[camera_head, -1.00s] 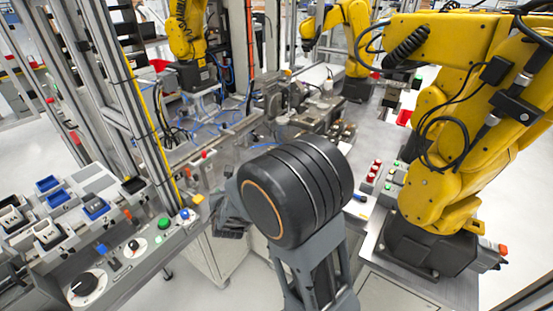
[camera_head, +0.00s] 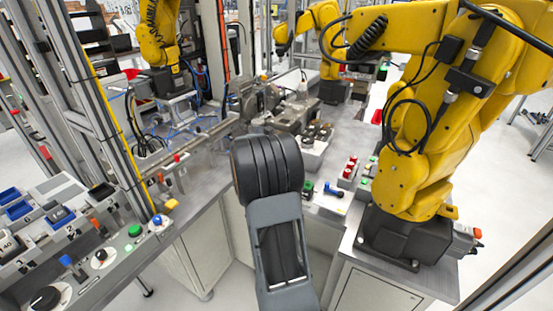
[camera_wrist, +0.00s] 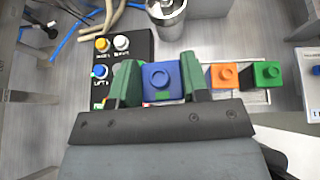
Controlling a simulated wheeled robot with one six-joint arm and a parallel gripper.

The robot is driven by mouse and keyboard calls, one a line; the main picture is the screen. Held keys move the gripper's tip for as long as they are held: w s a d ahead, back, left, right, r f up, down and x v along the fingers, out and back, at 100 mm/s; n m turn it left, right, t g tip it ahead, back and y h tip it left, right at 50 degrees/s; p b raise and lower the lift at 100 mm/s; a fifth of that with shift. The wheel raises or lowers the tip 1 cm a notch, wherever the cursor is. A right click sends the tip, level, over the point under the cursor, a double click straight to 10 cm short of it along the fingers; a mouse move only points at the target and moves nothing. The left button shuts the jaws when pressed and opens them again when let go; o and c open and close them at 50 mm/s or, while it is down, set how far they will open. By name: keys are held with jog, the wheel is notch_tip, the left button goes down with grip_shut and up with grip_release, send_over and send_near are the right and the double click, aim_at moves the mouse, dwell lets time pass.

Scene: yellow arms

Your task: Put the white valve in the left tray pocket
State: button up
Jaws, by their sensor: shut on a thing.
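In the wrist view my gripper (camera_wrist: 161,84) has green fingers on both sides of a blue block (camera_wrist: 163,79) with a round knob on top, and is shut on it. An orange block (camera_wrist: 224,76) and a green block (camera_wrist: 266,75) stand in a row to its right, by a pale grey tray-like edge (camera_wrist: 258,97). I cannot tell whether the blue block touches the surface below. I cannot make out a white valve or the tray's left pocket. In the head view my own arm hides the gripper.
A black button box (camera_wrist: 110,68) stands just left of the gripper, and a metal cylinder (camera_wrist: 167,10) beyond it. A large yellow arm (camera_head: 420,150) stands at the right on the grey bench. Red-button blocks (camera_head: 350,170) lie between. A control panel (camera_head: 75,245) is at left.

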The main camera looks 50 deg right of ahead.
jog(key=shift+m+g, duration=0.4)
jog(key=shift+s+d+f+b, duration=0.25)
jog(key=shift+d+f+b, duration=0.2)
jog(key=shift+f+b, duration=0.65)
jog(key=shift+s+d+f+b, duration=0.2)
jog(key=shift+d+f+b, duration=0.3)
jog(key=shift+f+b, duration=0.6)
jog(key=shift+s+d+f+b, duration=0.25)
jog(key=shift+d+f+b, duration=0.2)
jog(key=shift+f+b, duration=0.65)
jog(key=shift+f+b, duration=0.3)
jog(key=shift+f, duration=0.4)
jog(key=o, duration=1.3)
jog(key=v, duration=1.3)
jog(key=shift+a+r+p, duration=0.2)
jog(key=shift+a+p, duration=0.1)
jog(key=shift+a, duration=0.05)
jog(key=shift+s, duration=0.1)
